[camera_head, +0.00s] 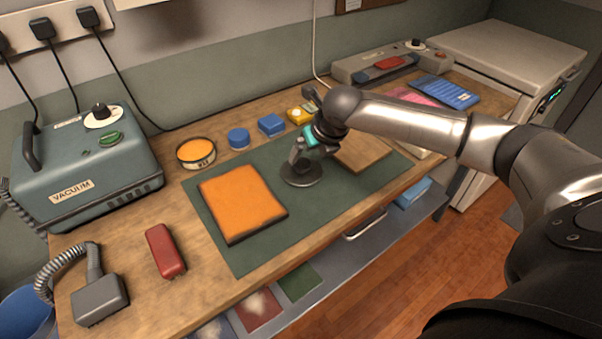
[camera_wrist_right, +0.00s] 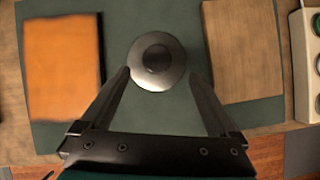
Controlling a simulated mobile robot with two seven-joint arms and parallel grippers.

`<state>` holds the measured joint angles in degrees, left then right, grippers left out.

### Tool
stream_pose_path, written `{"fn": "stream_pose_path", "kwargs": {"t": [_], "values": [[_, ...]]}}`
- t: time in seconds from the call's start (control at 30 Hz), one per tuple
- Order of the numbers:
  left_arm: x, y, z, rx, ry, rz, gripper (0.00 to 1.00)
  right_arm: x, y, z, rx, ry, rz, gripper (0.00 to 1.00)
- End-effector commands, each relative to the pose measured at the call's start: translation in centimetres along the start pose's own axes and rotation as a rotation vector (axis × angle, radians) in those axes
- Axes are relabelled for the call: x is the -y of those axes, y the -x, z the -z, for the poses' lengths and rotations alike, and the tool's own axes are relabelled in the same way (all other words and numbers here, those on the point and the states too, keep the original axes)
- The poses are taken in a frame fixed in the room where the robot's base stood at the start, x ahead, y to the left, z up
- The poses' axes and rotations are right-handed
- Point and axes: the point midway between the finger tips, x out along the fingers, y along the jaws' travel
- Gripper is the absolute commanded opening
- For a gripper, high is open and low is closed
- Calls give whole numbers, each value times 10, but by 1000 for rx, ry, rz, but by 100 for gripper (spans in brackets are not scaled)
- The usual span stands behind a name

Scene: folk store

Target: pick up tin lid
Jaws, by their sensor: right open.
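The tin lid (camera_head: 301,178) is a round, dark metal disc with a raised centre. It lies flat on the green mat (camera_head: 255,256). In the right wrist view the lid (camera_wrist_right: 157,48) is grey and shiny, just ahead of the fingertips. My right gripper (camera_head: 302,156) is over the lid in the head view and hides part of it. In the right wrist view my right gripper (camera_wrist_right: 158,75) is open, with one finger at each lower side of the lid. Whether the fingers touch it I cannot tell. My left gripper is not in view.
An orange slab (camera_head: 243,202) lies left of the lid, and a wooden board (camera_head: 362,152) lies right of it. An open wax tin (camera_head: 197,153) and blue containers (camera_head: 239,138) stand behind the mat. A vacuum unit (camera_head: 85,160) is at left.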

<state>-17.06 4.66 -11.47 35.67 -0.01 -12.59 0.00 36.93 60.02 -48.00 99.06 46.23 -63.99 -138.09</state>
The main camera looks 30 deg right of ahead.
Motion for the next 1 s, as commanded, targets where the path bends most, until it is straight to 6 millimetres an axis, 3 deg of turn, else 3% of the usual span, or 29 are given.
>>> {"fn": "stream_pose_path", "kwargs": {"t": [0.27, 0.6, 0.93, 1.0], "values": [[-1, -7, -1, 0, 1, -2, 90, 0, -20, 0, 1, -1, 0, 95], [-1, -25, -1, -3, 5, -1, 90, -5, -62, 0, 0, -1, 0, 95], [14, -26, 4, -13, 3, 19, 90, -5, -67, -1, 2, 1, 0, 95], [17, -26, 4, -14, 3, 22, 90, -5, -67, -1, 1, 0, 1, 90]]}}
